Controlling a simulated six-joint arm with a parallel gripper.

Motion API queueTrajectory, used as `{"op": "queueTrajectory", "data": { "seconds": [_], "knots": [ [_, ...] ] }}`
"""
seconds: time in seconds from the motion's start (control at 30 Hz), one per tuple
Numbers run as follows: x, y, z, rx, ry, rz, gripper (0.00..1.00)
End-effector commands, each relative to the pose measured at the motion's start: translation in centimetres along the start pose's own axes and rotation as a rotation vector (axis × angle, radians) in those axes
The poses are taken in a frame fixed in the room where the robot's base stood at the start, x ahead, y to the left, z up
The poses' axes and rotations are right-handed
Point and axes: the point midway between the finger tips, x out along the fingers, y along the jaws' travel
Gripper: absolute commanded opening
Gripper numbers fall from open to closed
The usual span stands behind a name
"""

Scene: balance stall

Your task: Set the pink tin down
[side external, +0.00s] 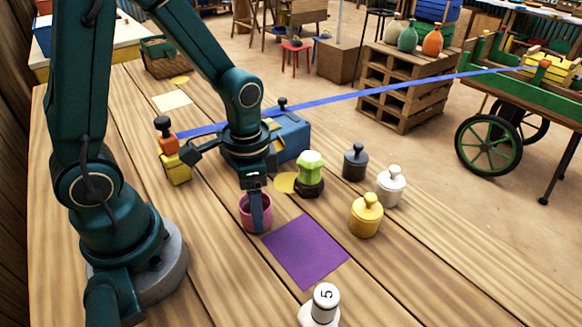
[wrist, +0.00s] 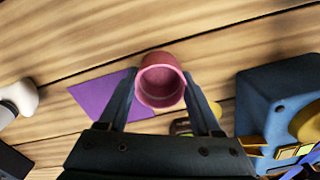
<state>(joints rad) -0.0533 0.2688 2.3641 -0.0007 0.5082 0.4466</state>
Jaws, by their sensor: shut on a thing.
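The pink tin (side external: 248,213) is between the fingers of my gripper (side external: 257,208), just left of the purple square (side external: 306,252) on the wooden table. In the wrist view the tin (wrist: 161,82) shows its open round mouth, with one finger on each side, and my gripper (wrist: 160,88) is shut on it. The purple square (wrist: 105,98) lies left of the tin there, partly behind a finger. The tin looks upright and close to the tabletop; I cannot tell if it touches.
A white weight marked 5 (side external: 321,307), yellow weight (side external: 366,216), pale weight (side external: 391,187), black weight (side external: 355,163) and green-topped object (side external: 310,172) stand to the right. A blue box (side external: 293,138) is behind my gripper. Bare wood surrounds the purple square.

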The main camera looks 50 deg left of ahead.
Motion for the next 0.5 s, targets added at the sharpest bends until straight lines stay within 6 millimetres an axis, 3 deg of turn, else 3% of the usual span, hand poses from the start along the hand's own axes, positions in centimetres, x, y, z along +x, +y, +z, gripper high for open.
{"op": "queueTrajectory", "data": {
  "seconds": [0.2, 0.23, 0.3, 0.5],
  "knots": [
    [0.29, 0.0, 0.02, 0.0, -0.001, 0.001, 0.11],
    [0.33, 0.0, 0.02, 0.0, -0.001, 0.001, 0.69],
    [0.28, -0.01, 0.0, 0.0, 0.0, 0.0, 0.95],
    [0.27, -0.01, 0.0, 0.0, 0.0, 0.0, 0.95]
  ]
}}
